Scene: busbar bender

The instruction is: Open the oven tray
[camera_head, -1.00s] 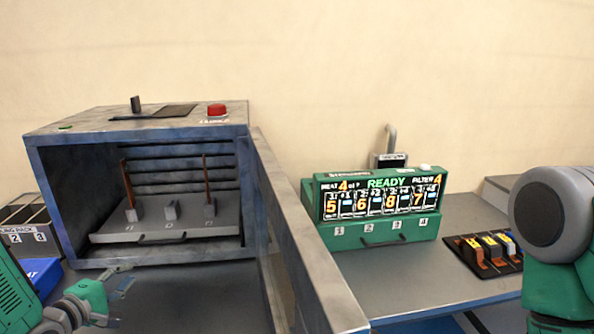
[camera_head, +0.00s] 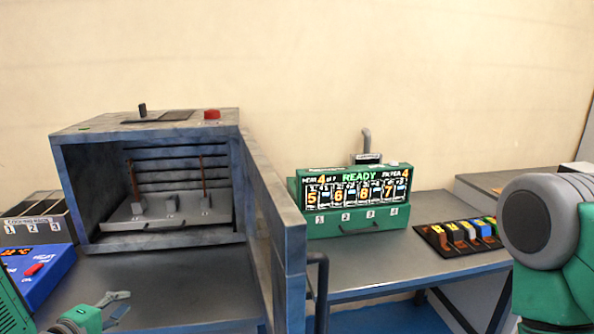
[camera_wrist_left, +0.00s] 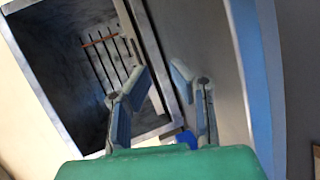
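The oven (camera_head: 150,190) is a blue-grey box with its door (camera_head: 275,205) swung open to the right. Its grey tray (camera_head: 168,213) sits inside, with a dark handle (camera_head: 165,226) on the front edge and copper bars standing at its left and right. My left gripper (camera_head: 120,304) is low and in front of the oven, apart from the tray, with its fingers spread. In the left wrist view my left gripper (camera_wrist_left: 160,82) is open and empty, with the oven opening beyond it. My right gripper is out of view; only part of my right arm shows.
A green READY display box (camera_head: 350,200) stands on the right table. A black rack of coloured pieces (camera_head: 458,238) lies to its right. A blue control box (camera_head: 35,275) and a numbered bin (camera_head: 30,230) stand left of the oven. The table before the oven is clear.

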